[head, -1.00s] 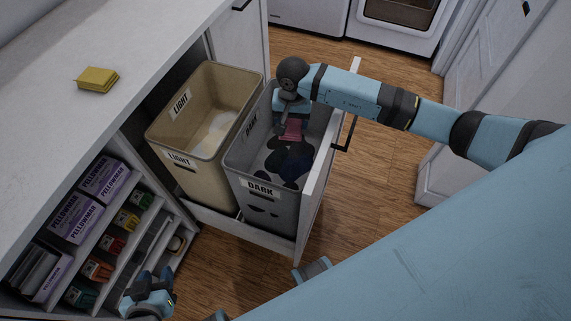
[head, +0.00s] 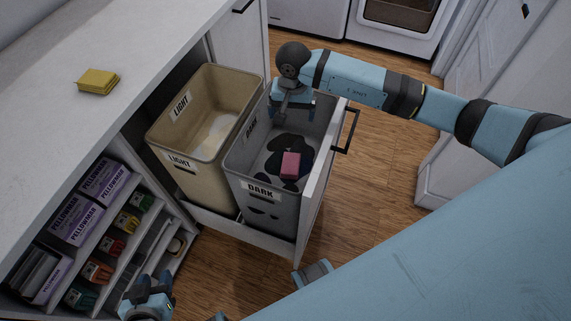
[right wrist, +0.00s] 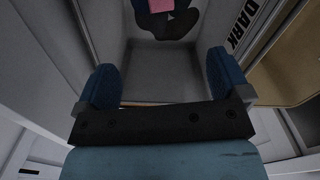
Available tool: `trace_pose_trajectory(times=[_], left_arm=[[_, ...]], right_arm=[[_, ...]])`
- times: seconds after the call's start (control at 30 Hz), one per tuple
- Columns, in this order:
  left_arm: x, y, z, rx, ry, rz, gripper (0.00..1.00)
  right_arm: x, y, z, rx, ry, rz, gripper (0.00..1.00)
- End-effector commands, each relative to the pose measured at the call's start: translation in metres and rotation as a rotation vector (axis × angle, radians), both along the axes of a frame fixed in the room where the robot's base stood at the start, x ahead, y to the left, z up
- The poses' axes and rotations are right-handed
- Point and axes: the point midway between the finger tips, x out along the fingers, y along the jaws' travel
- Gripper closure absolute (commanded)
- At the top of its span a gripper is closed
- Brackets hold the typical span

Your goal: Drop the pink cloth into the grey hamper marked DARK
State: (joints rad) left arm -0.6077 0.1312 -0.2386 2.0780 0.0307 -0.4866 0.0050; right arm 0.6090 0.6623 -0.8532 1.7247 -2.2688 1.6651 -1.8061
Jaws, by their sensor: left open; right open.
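The pink cloth (head: 290,165) is a small folded block lying inside the grey hamper marked DARK (head: 234,172), on top of dark cloth (head: 272,162). My right gripper (head: 291,108) is open and empty over the far end of that hamper, apart from the cloth. In the right wrist view its two blue fingers (right wrist: 160,85) are spread, with the pink cloth (right wrist: 161,5) beyond them at the top edge. My left gripper (head: 148,292) is open and empty at the lower left, near the shelves.
A beige hamper marked LIGHT (head: 165,143) stands beside the grey one in the pulled-out drawer (head: 318,190), holding pale cloth. Shelves of boxes (head: 78,218) are at the left. Wooden floor (head: 375,165) is clear to the right.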

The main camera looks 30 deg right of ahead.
Motion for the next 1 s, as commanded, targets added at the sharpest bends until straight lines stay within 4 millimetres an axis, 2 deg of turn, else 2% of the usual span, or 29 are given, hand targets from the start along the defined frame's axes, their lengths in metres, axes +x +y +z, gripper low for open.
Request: trace_pose_trajectory(times=[0.03,0.2,0.4,0.6,1.0], left_arm=[[0.0,0.0,0.001,-0.001,0.0,0.001,0.57],[0.001,-0.001,0.001,-0.005,0.001,0.003,0.57],[0.001,-0.003,0.002,-0.012,0.002,0.008,0.57],[0.001,-0.004,0.002,-0.015,0.002,0.01,0.57],[0.001,-0.001,0.001,-0.006,0.002,0.004,0.57]], right_arm=[[0.001,-0.001,0.014,-0.003,-0.004,0.002,0.05],[0.001,0.0,0.052,-0.001,-0.004,0.001,0.05],[0.0,0.0,0.082,-0.001,-0.002,0.0,0.05],[0.0,0.0,0.092,-0.001,0.001,0.0,0.05],[0.0,0.0,0.092,-0.001,0.001,0.0,0.05]])
